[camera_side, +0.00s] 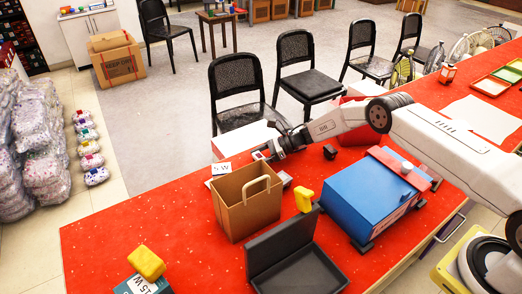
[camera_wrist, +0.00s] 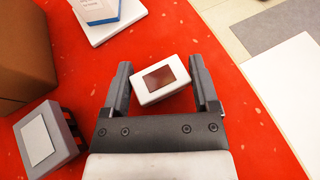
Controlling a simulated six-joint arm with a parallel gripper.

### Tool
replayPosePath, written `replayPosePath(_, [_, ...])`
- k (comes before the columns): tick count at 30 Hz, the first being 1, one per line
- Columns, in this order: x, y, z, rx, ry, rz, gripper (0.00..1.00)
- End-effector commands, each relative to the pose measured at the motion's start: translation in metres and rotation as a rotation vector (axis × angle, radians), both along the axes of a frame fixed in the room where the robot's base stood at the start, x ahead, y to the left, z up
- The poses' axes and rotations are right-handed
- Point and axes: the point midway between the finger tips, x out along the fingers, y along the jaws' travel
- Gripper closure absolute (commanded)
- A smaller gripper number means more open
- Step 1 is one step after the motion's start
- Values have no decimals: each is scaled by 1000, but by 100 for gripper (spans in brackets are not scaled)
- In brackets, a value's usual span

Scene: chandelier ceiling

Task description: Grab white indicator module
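The white indicator module (camera_wrist: 144,91) is a small white block with a dark red window. In the wrist view it lies slightly turned between the two fingers of my gripper (camera_wrist: 160,75). The fingers are apart, one on each side of it, and I see no clear grip on it. In the side view my gripper (camera_side: 268,153) is low over the far side of the red table, and the module is mostly hidden by the fingers there.
A brown paper bag (camera_side: 246,209) stands close to my gripper. A grey block with a pale plate (camera_wrist: 38,140) lies beside it. A blue box (camera_side: 365,200), a yellow block (camera_side: 304,200) and an open black case (camera_side: 298,270) are nearer the front. A white box (camera_side: 245,139) stands behind.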

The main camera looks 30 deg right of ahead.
Motion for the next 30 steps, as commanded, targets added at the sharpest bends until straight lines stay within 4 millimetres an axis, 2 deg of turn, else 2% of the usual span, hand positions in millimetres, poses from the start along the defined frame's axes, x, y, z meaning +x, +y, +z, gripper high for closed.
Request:
replayPosePath(1, [0, 0, 0, 0, 0, 0, 51])
replayPosePath(3, [0, 0, 0, 0, 0, 0, 73])
replayPosePath(4, [0, 0, 0, 0, 0, 0, 80])
replayPosePath(17, [0, 0, 4, 0, 0, 0, 80])
replayPosePath(27, [1, 0, 32, 1, 0, 2, 80])
replayPosePath(30, [-5, -1, 38, 1, 2, 1, 80])
